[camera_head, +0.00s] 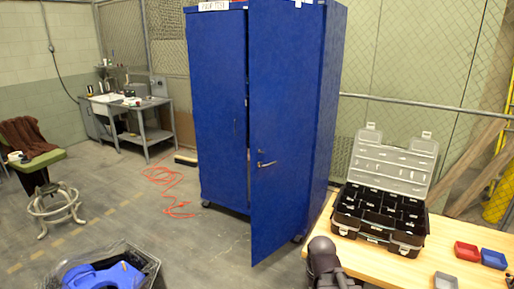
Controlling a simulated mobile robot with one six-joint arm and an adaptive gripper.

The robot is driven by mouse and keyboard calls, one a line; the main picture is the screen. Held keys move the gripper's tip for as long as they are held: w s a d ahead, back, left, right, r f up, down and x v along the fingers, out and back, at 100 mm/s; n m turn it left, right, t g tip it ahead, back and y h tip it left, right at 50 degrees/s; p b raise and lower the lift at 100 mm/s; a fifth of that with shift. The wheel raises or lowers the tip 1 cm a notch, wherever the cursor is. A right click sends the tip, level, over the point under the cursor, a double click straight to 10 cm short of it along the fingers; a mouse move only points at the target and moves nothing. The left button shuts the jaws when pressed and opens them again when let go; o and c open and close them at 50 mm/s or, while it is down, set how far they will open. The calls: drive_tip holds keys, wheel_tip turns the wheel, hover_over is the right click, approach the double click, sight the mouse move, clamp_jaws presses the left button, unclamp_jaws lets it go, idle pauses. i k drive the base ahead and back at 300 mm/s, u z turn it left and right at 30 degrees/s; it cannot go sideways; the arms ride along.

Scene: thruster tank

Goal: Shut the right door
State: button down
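A tall blue cabinet (218,110) stands on casters in the middle of the camera_head view. Its right door (285,120) is ajar. The door's free left edge stands out toward me, and its bottom corner reaches lower than the left door. A dark gap runs between the two doors. A metal handle (266,164) sits near the right door's free edge. The left door looks closed. A dark rounded part at the bottom centre appears to be my arm, apart from the door in the picture. My gripper's fingers do not show.
A wooden table (376,262) with an open black organizer case (380,218), a red bin (467,251) and a blue bin (493,259) stands right of the cabinet. A black crate (150,262) is at lower left.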

sight(285, 36)
drive_tip(key=u, duration=0.3)
drive_tip(key=i, duration=1.15)
drive_tip(key=z, duration=0.1)
